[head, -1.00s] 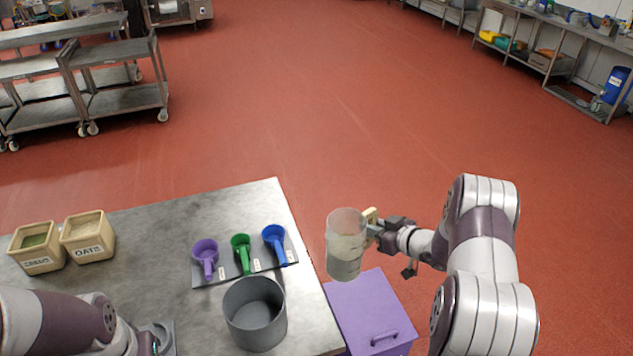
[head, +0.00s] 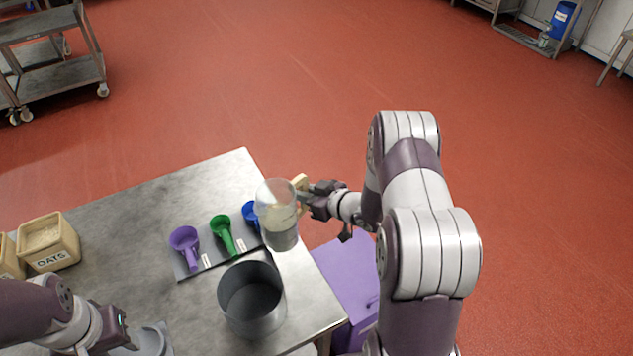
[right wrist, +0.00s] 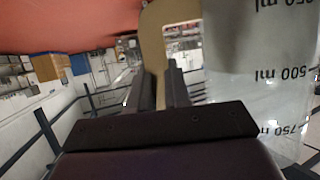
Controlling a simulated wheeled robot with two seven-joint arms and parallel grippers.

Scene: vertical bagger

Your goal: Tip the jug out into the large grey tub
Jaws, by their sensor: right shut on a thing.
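The clear jug (head: 277,212) is held up in the head view, near the table's right edge, with contents in its lower part. My right gripper (head: 308,192) is shut on its cream handle; the handle (right wrist: 157,40) and the marked jug wall (right wrist: 262,75) show in the right wrist view. The jug looks close to upright in the head view. The large grey tub (head: 252,300) stands on the table below the jug, a little to its left, and looks empty. My left gripper is at the lower left; its fingers cannot be made out.
A grey mat (head: 208,262) holds a purple scoop (head: 185,242), a green scoop (head: 223,230) and a blue scoop (head: 250,211), partly behind the jug. An oats box (head: 50,245) stands at the left. A purple bin (head: 345,270) stands beside the table's right edge.

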